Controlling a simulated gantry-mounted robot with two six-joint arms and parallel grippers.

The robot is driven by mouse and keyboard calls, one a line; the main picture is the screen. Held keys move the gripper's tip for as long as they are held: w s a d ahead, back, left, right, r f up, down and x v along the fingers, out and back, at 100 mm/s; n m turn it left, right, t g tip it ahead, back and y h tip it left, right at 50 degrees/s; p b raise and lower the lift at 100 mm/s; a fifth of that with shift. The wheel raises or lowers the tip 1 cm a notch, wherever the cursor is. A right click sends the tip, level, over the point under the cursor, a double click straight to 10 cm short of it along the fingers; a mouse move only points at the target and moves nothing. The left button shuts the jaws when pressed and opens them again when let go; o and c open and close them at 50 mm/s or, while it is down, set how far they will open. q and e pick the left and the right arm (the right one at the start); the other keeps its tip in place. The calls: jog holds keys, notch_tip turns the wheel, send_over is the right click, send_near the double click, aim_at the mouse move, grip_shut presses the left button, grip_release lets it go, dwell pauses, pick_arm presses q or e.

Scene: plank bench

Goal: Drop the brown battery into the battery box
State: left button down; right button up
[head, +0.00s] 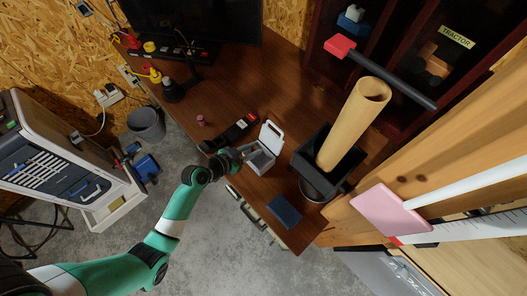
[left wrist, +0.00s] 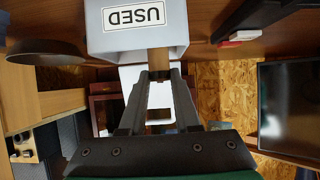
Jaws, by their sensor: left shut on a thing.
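The battery box is a small pale grey-white box (head: 262,162) on the bench, with its lid (head: 270,137) standing open. In the left wrist view its front wall (left wrist: 110,38) carries an upside-down "USED" label. My left gripper (head: 238,153) is at the left edge of the box in the head view. In the left wrist view the gripper (left wrist: 159,72) is shut on the brown battery (left wrist: 158,60), which shows between the fingertips, in front of the box. In the head view the battery is too small or hidden to make out. My right gripper is not in view.
A black bin (head: 318,158) holding a tall brown tube (head: 355,120) stands right of the box. A black device (head: 235,131) lies behind the gripper, and a small purple cylinder (head: 200,120) stands farther left. A blue sponge (head: 285,210) lies near the front edge.

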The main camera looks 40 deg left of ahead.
pick_arm(q)
jog(key=c, duration=0.5)
grip_release()
jog(key=shift+c, duration=0.2)
jog(key=p+v, duration=0.3)
jog(key=v, duration=0.8)
jog(key=shift+s+r, duration=0.2)
jog(key=shift+s, duration=0.1)
